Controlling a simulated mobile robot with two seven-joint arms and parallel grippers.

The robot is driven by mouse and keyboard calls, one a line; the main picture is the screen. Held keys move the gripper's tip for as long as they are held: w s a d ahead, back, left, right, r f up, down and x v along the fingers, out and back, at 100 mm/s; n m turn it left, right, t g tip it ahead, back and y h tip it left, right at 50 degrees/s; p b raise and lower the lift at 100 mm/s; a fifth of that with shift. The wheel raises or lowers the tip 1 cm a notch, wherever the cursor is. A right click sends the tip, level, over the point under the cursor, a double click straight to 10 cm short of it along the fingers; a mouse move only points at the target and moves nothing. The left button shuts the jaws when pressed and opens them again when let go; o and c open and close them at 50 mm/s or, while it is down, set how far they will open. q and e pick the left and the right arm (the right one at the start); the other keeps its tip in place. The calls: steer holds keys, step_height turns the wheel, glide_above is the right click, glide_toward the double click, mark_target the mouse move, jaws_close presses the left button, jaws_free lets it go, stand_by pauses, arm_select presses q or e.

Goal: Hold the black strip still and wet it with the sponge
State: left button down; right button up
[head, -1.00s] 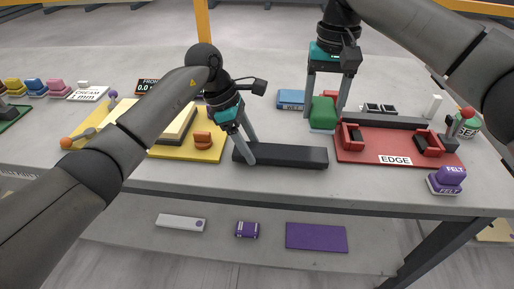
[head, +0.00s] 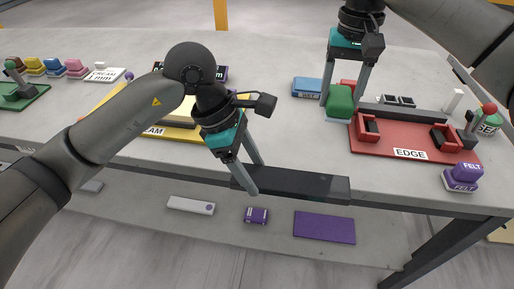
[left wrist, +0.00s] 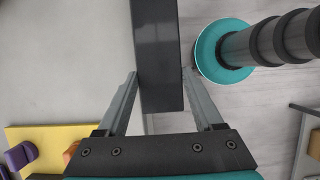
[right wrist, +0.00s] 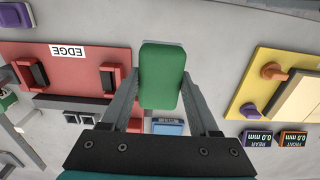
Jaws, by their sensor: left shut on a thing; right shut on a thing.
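The black strip (head: 310,186) is at the front edge of the stone slab, roughly along it. My left gripper (head: 256,178) is shut on the strip near its left end. In the left wrist view the strip (left wrist: 157,50) sits between both fingers, with slab on one side and floor on the other. I cannot tell whether it touches the slab. My right gripper (head: 341,106) is shut on a green sponge (head: 340,99) with a pale underside, behind the strip. The green sponge also shows in the right wrist view (right wrist: 161,76). Sponge and strip are apart.
A red tray marked EDGE (head: 385,143) is right of the sponge, with a purple FELT block (head: 462,177) in front. A blue block (head: 307,87) is close behind the sponge. A yellow board (head: 182,134) lies behind my left arm. Bare slab (head: 285,135) separates strip and sponge.

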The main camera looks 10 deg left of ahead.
arm_select(q)
steer(key=shift+s, duration=1.95)
glide_toward(269, 147)
steer(key=shift+x, duration=2.75)
steer(key=shift+d+f, duration=0.1)
steer(key=shift+f, duration=0.3)
jaws_free()
steer(key=shift+s, duration=0.1)
jaws_close()
jaws_free()
